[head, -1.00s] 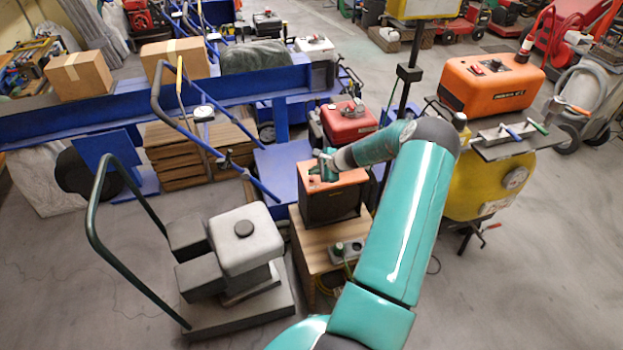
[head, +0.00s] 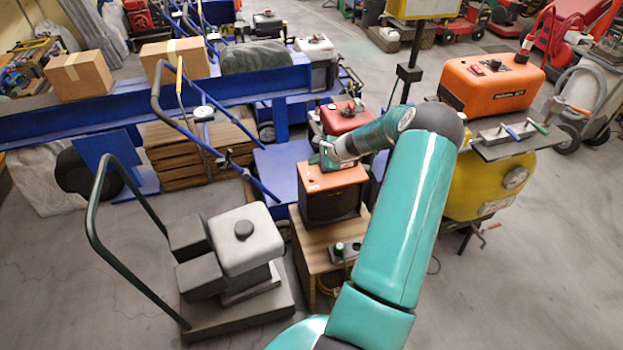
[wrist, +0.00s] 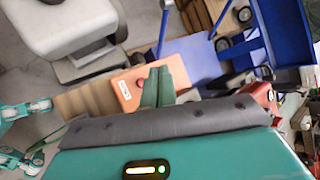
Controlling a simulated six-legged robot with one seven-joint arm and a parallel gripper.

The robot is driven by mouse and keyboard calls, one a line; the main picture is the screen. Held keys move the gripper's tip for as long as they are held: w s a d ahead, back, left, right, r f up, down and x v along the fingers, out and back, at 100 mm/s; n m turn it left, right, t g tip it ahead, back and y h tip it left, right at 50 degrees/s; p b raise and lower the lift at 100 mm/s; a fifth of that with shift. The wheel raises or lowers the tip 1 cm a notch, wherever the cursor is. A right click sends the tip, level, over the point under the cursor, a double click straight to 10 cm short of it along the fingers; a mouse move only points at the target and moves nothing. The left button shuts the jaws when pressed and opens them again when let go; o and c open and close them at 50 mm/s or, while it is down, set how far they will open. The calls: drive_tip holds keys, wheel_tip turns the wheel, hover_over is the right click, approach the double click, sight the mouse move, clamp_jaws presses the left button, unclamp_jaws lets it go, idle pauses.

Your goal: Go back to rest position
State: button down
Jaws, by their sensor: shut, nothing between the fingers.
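My gripper (head: 322,158) is at the end of my teal arm, above the orange-topped dark box (head: 333,192) on the wooden stand. In the wrist view its two green fingers (wrist: 158,84) are together and empty, in front of the box's orange top (wrist: 131,88). A small red knob shows on that top beside the fingers. I cannot tell how large the gap between the fingers and the box is.
A wooden stand (head: 312,258) carries the box and a socket block (head: 345,250). A yellow tank (head: 500,185) with a tool tray (head: 508,140) stands at right. Blue machine frames fill the back.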

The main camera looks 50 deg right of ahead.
idle(0.7)
drive_tip(key=s+a+r+n+g, duration=0.1)
drive_tip(key=a+r+n+g, duration=0.1)
drive_tip(key=a+r+n, duration=0.85)
drive_tip(key=a+r+n+g, duration=0.2)
drive_tip(key=a+r+n, duration=0.2)
drive_tip(key=a+r, duration=1.2)
drive_tip(key=s+a+r+n+h, duration=0.1)
drive_tip(key=s+a+r+n, duration=0.2)
drive_tip(key=s+a, duration=0.6)
drive_tip(key=s+a+r+n+h, duration=0.1)
drive_tip(key=s+a+r+n, duration=0.2)
drive_tip(key=s+a+n, duration=0.4)
drive_tip(key=s+a, duration=0.3)
drive_tip(key=s, duration=0.3)
drive_tip(key=shift+s+t, duration=0.3)
drive_tip(key=shift+d+r, duration=0.1)
drive_tip(key=shift+d, duration=0.1)
